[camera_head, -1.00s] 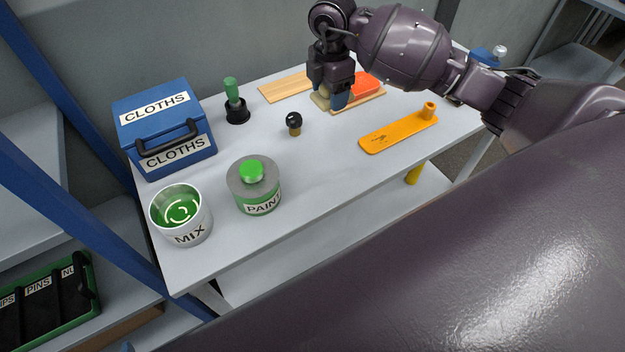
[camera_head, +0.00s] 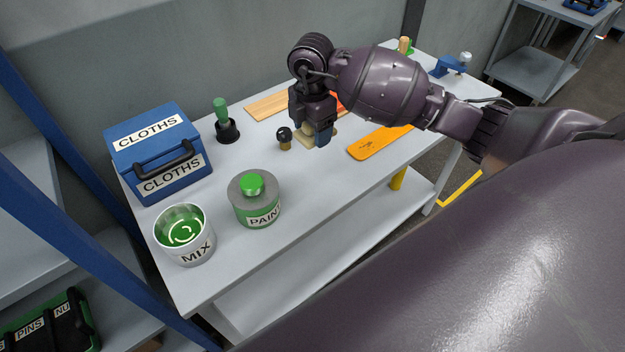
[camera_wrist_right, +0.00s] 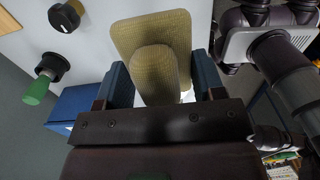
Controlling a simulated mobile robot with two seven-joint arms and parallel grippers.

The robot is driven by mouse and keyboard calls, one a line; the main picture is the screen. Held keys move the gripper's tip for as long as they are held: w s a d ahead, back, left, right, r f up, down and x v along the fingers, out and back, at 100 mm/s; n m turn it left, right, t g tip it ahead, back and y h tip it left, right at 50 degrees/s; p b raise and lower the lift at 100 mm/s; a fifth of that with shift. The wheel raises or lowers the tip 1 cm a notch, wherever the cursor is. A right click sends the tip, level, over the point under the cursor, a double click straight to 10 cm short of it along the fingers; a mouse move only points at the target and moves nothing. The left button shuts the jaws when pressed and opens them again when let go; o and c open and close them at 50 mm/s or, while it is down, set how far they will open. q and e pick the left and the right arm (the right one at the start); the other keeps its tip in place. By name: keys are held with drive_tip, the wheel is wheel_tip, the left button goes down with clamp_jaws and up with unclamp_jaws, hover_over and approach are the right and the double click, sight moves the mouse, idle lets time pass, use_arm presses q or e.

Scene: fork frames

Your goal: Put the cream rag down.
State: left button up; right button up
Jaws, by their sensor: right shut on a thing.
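My right gripper (camera_head: 313,138) is over the middle of the white table (camera_head: 310,185), pointing down. It is shut on the cream rag (camera_head: 303,133), whose pale edge shows beside the dark blue fingers. In the right wrist view, the woven cream rag (camera_wrist_right: 152,38) has a raised rounded fold between the two blue fingers of the right gripper (camera_wrist_right: 161,82), with a flat part spreading beyond them. The rag is low, close to the tabletop; I cannot tell whether it touches. My left gripper is not in view.
A small black-topped knob (camera_head: 284,138) stands just left of the rag. A green-handled tool (camera_head: 226,125), blue CLOTHS box (camera_head: 160,152), PAINT tin (camera_head: 255,205) and MIX pot (camera_head: 186,238) are further left. An orange board (camera_head: 372,145) lies right. The front middle is clear.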

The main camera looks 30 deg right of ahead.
sight(312, 185)
wheel_tip(312, 185, down, 16)
drive_tip(key=shift+f, duration=0.25)
idle(0.4)
drive_tip(key=shift+f, duration=0.15)
drive_tip(key=o, duration=1.5)
wheel_tip(312, 185, up, 12)
drive_tip(key=shift+a+r, duration=0.15)
